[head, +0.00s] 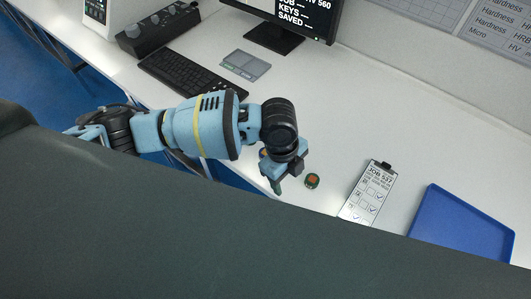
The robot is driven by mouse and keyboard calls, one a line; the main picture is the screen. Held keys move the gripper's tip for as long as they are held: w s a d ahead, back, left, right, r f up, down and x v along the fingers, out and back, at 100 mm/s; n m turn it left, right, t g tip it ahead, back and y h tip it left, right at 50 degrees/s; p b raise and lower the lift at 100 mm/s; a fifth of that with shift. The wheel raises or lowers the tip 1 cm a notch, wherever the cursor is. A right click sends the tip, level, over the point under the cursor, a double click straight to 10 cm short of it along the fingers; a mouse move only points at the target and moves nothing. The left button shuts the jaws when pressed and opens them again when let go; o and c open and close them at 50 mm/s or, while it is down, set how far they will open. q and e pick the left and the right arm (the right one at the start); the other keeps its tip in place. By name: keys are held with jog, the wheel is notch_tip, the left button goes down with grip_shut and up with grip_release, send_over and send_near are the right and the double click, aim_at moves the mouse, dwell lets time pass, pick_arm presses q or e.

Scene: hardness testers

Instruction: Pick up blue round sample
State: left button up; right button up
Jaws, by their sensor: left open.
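My left gripper (286,179) is open and points down over the white bench, near its front edge. A small round sample (312,181), dark green around the side with an orange-red top, lies on the bench just right of the gripper, apart from it. A small bit of something orange (264,152) shows at the left of the gripper, mostly hidden by my wrist. I cannot make out a blue round sample for certain; the wrist and fingers cover part of the bench there. My right gripper is not in view.
A job checklist clipboard (368,193) and a blue tray (462,226) lie to the right. A keyboard (190,75), a grey flat case (245,65), a black device (158,29) and a monitor (295,15) stand behind. The bench's back right is clear.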

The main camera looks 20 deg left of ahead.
pick_arm(q)
jog(key=y, duration=0.2)
send_near(266, 150)
jog(key=shift+s+d+f+m, duration=0.2)
jog(key=shift+s+d+f, duration=0.1)
jog(key=shift+s+d, duration=0.15)
jog(key=shift+s+d+f+m, duration=0.2)
jog(key=shift+s+d+f, duration=0.15)
jog(key=shift+s, duration=0.2)
jog(key=shift+w+a+r, duration=0.3)
jog(key=shift+a, duration=0.05)
jog(key=shift+f, duration=1.3)
jog(key=shift+w+a+f, duration=0.1)
jog(key=shift+a+f, duration=0.05)
jog(key=shift+f, duration=1.15)
jog(key=shift+w+a+f, duration=0.1)
jog(key=shift+f, duration=1.25)
jog(key=c, duration=1.1)
jog(key=shift+r, duration=0.1)
